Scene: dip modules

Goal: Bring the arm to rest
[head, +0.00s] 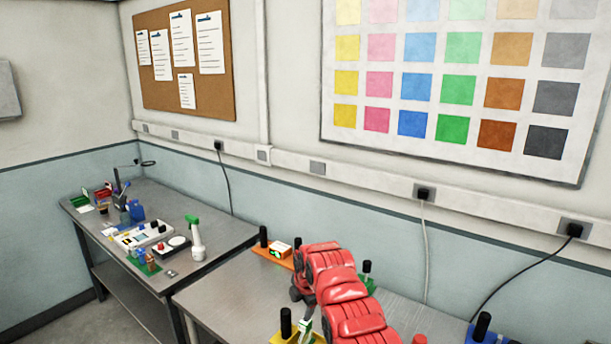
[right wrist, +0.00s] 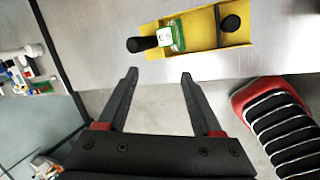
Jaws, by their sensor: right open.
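My right arm (head: 337,288), red and segmented, reaches over the near bench in the head view. Its gripper (right wrist: 158,75) shows in the right wrist view with two dark fingers spread apart and nothing between them. Beyond the fingertips lies a yellow tray (right wrist: 198,44) on the bench, with a gap between them. The tray holds a green and white block (right wrist: 172,37) and has black knobs at both ends. In the head view the tray (head: 277,340) is partly cut off at the bottom edge. My left gripper is not in view.
An orange tray (head: 266,251), a green one (head: 369,283) and a blue one (head: 471,337) stand on the near bench (head: 215,292). A second bench (head: 110,262) at left carries small parts and a white and green bottle (head: 196,240). Cables hang along the wall.

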